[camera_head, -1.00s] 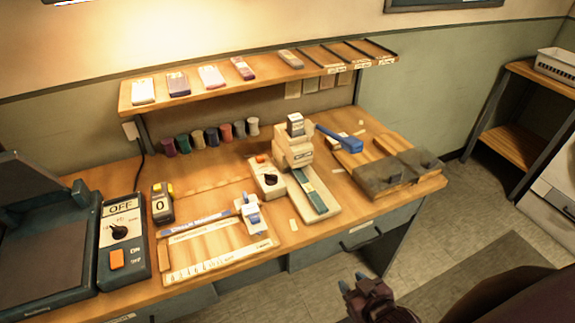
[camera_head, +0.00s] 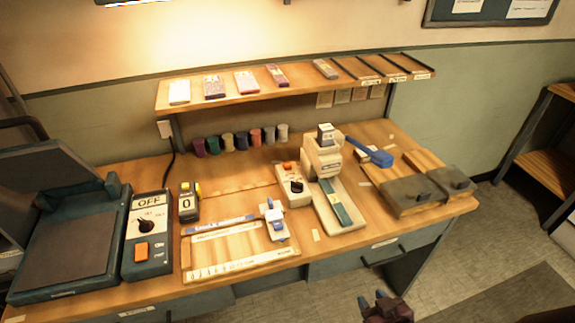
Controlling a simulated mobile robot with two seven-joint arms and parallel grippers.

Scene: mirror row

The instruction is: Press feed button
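A small beige control box (camera_head: 294,187) stands on the workbench just left of the beige press (camera_head: 321,154). It has an orange-red button (camera_head: 287,166) on top and a black knob (camera_head: 296,186). A second, larger orange button (camera_head: 141,251) is on the dark panel (camera_head: 133,270) marked OFF at the left. I cannot read a feed label on either. My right gripper (camera_head: 372,299) is at the bottom edge, in front of the bench and well away from both buttons. Its two bluish fingertips are apart with nothing between them. My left gripper is not in view.
A dark flat machine with a raised lid (camera_head: 60,245) fills the bench's left end. A blue lever (camera_head: 370,153) sticks out right of the press. A counter showing 0 (camera_head: 188,203) and a card frame (camera_head: 240,266) lie in front. A shelf (camera_head: 300,84) runs above spools.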

